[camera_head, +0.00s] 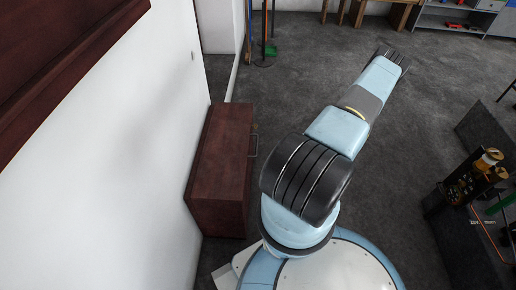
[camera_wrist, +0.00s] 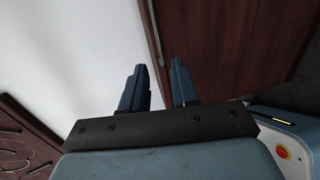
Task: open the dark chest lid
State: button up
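The dark chest (camera_head: 222,165) is a reddish-brown box standing on the floor against the white wall, left of my base in the head view. Its lid looks shut, and a small metal handle (camera_head: 254,145) is on its right side. In the wrist view, my gripper (camera_wrist: 160,75) has its two dark fingers apart with nothing between them. A dark reddish-brown surface (camera_wrist: 235,45) lies beyond the fingers to the right; I cannot tell for sure if it is the chest. A thin metal bar (camera_wrist: 152,30) runs along its left edge.
The white wall (camera_head: 110,160) runs along the left, with a dark wooden piece (camera_head: 60,60) at upper left. A broom and dustpan (camera_head: 268,45) stand at the back. Dark equipment (camera_head: 470,185) stands at right. Grey floor is clear between.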

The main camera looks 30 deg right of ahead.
aim_at(257, 147)
jog(key=x, duration=1.3)
jog(key=shift+w+a, duration=0.15)
grip_shut()
